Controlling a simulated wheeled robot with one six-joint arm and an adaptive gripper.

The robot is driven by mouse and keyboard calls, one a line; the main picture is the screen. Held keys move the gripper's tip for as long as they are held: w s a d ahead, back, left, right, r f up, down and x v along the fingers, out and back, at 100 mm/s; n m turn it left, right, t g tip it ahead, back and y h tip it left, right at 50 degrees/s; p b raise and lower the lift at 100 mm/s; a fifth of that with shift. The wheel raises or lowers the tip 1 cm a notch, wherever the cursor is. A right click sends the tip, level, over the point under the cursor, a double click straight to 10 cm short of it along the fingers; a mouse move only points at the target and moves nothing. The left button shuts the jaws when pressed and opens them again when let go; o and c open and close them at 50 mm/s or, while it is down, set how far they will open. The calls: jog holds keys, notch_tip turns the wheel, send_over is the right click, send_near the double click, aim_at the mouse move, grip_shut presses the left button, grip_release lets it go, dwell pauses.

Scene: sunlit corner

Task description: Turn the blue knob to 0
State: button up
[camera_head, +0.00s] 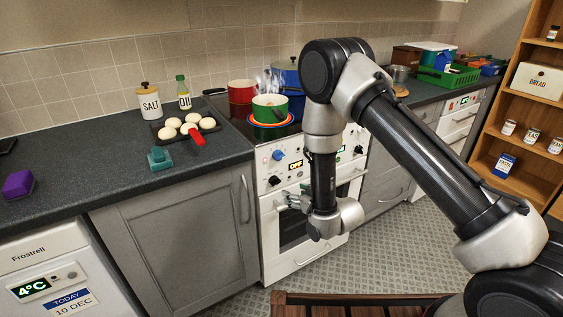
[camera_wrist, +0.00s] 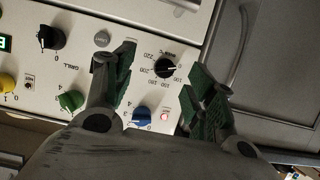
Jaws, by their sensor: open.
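The blue knob (camera_head: 278,154) is on the front panel of the white stove (camera_head: 270,220). In the wrist view the blue knob (camera_wrist: 142,117) sits low in the picture, nearer the gripper's base than its tips. Small digits are printed around it, and I cannot tell which one it points to. A small red light (camera_wrist: 164,116) glows beside it. My gripper (camera_wrist: 160,76) is open and empty, its dark green fingertips on either side of a black temperature knob (camera_wrist: 166,67). In the head view my gripper (camera_head: 284,202) is at the stove front, below the blue knob.
A green knob (camera_wrist: 70,101), a yellow knob (camera_wrist: 7,84) and another black knob (camera_wrist: 51,38) share the panel. The oven handle (camera_head: 320,188) is close to my gripper. A steaming green pot (camera_head: 270,108) stands on the hob.

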aim_at(281, 159)
notch_tip(281, 159, up, 9)
jog(key=w+a+t+y, duration=0.2)
jog(key=t, duration=0.2)
jog(key=x, duration=0.7)
jog(key=shift+w+d, duration=0.1)
jog(key=c, duration=1)
